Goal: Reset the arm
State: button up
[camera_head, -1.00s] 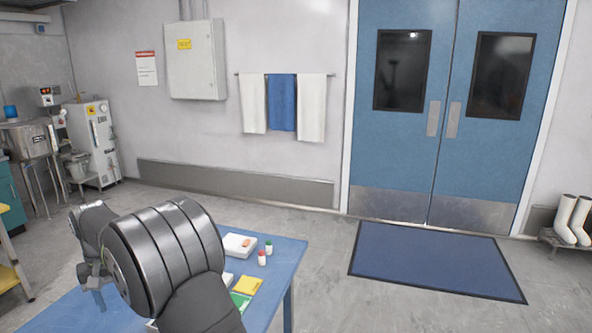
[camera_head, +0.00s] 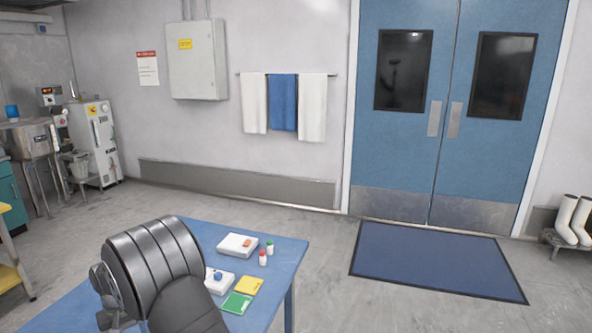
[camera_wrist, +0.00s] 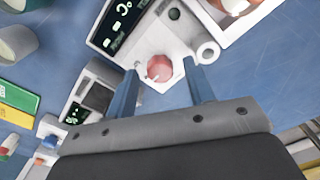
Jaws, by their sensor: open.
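My gripper (camera_wrist: 160,68) is open, with its two blue fingers apart and nothing held between them. Beyond the fingertips in the wrist view is a white device (camera_wrist: 178,42) with a dark lit display and a reddish round part. I cannot tell how far below the fingers it is. In the head view my arm covers the lower left part of the blue table (camera_head: 290,251), and the gripper's fingers cannot be made out there.
On the table are a white box with an orange item (camera_head: 238,245), a white box with a blue item (camera_head: 219,281), a red-capped bottle (camera_head: 263,258), a green-capped bottle (camera_head: 270,247), a yellow pad (camera_head: 248,286) and a green pad (camera_head: 236,303).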

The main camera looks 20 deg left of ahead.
jog(key=shift+f+n, duration=0.1)
jog(key=shift+n, duration=0.7)
jog(key=n, duration=1)
jog(key=shift+n, duration=2.3)
